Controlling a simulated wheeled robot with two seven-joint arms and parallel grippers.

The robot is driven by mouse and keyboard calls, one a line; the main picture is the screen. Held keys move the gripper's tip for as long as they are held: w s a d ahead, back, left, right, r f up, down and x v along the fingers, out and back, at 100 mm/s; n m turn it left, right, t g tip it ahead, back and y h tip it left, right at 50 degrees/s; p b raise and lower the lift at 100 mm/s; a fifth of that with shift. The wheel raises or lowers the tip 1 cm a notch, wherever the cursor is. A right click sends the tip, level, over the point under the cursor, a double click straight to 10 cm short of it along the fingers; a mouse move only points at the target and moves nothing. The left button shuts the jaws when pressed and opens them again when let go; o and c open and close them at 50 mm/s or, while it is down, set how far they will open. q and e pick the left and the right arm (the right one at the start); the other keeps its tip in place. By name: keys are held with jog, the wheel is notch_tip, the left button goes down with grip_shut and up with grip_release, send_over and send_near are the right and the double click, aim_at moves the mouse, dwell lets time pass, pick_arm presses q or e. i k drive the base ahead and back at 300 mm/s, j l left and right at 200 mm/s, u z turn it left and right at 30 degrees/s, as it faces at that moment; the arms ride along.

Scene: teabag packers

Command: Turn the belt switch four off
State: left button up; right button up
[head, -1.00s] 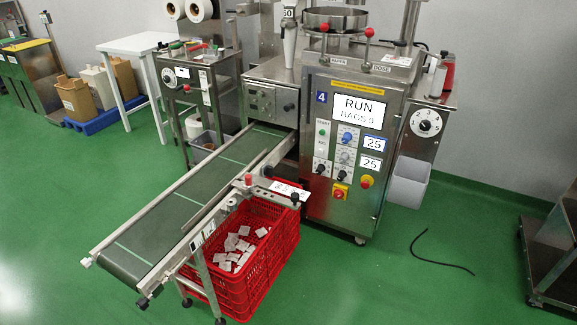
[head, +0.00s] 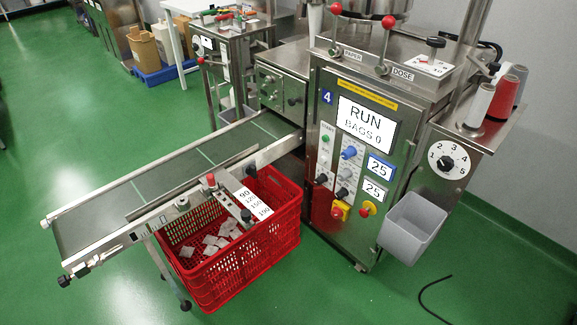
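Machine four's steel cabinet (head: 318,84) stands at centre right in the head view, with a blue "4" plate (head: 327,97). Its screen (head: 364,122) reads RUN and BAGS 0. Below are a green start button (head: 325,139), a blue knob (head: 348,153) and small black switches (head: 321,179) whose labels I cannot read, so I cannot tell which is the belt switch. A red-and-yellow switch (head: 340,211) and a red button on yellow (head: 367,209) sit lowest. The conveyor belt (head: 165,185) runs out to the left. Neither gripper is in view.
A red crate (head: 255,260) with white teabags stands under the belt. A grey bin (head: 411,230) and a numbered dial (head: 447,163) are on the cabinet's right side. A black cable (head: 432,300) lies on the green floor at right. The front floor is clear.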

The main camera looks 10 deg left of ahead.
aim_at(251, 171)
jog(key=i+l, duration=0.1)
jog(key=l, duration=0.2)
jog(key=i+l, duration=0.1)
jog(key=l, duration=0.25)
jog(key=i+l, duration=0.15)
jog(key=l, duration=0.15)
jog(key=i+l, duration=0.1)
jog(key=l, duration=0.2)
